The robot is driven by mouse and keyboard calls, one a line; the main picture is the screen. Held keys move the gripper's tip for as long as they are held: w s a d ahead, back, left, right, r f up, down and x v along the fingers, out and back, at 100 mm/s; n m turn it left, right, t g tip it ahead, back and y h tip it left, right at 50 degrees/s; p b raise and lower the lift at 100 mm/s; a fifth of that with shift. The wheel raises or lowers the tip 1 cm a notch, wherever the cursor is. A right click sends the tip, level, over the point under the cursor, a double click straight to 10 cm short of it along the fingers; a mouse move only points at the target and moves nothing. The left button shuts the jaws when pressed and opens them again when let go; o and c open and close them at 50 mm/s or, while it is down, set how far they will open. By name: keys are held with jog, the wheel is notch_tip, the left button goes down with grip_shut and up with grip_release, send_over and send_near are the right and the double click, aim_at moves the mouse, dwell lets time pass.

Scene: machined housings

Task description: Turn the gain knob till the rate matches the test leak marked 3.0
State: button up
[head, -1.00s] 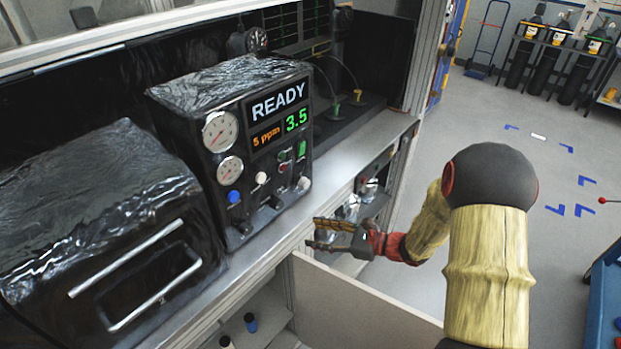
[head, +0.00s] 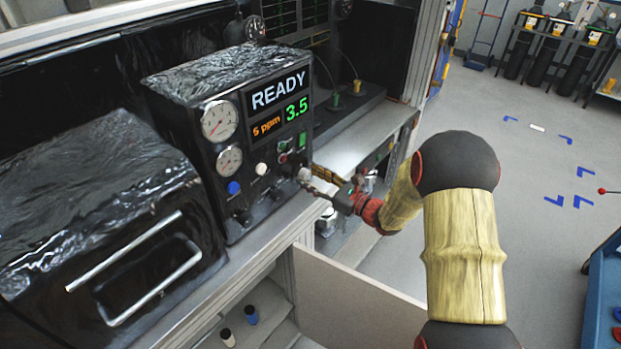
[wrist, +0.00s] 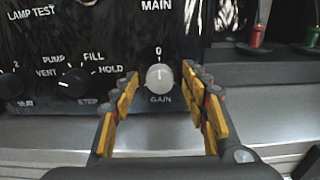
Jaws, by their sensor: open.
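The gain knob (wrist: 159,77) is a pale round knob in the wrist view, with a "0" above it and "GAIN" below. My gripper (wrist: 160,92) is open, with one yellow-padded finger on each side of the knob; I cannot tell whether they touch it. In the head view my gripper (head: 317,181) is at the lower right of the black instrument's front, at the knob (head: 304,174). The instrument's display (head: 280,104) reads READY, 5 ppm in orange and 3.5 in green. The test leak marked 3.0 cannot be made out.
Left of the gain knob is a black PUMP/VENT/FILL/HOLD knob (wrist: 75,82). Two gauges (head: 220,121) sit on the panel's left. A black box with metal handles (head: 127,263) stands to the left. Red and green fittings (wrist: 258,24) stand behind at the right.

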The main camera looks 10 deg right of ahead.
jog(key=shift+w+a, duration=0.1)
jog(key=shift+c, duration=0.8)
jog(key=c, duration=1)
jog(key=shift+o, duration=0.2)
jog(key=shift+n+b, duration=0.4)
jog(key=shift+b, duration=0.05)
jog(key=n+b, duration=0.2)
jog(key=b, duration=0.1)
jog(key=shift+f+n, duration=0.2)
jog(key=shift+n, duration=0.1)
jog(key=n+b, duration=0.3)
jog(key=b, duration=0.1)
jog(key=shift+a+n+b, duration=0.1)
jog(key=shift+n+b, duration=0.8)
jog(key=shift+b, duration=0.3)
jog(key=shift+r, duration=0.15)
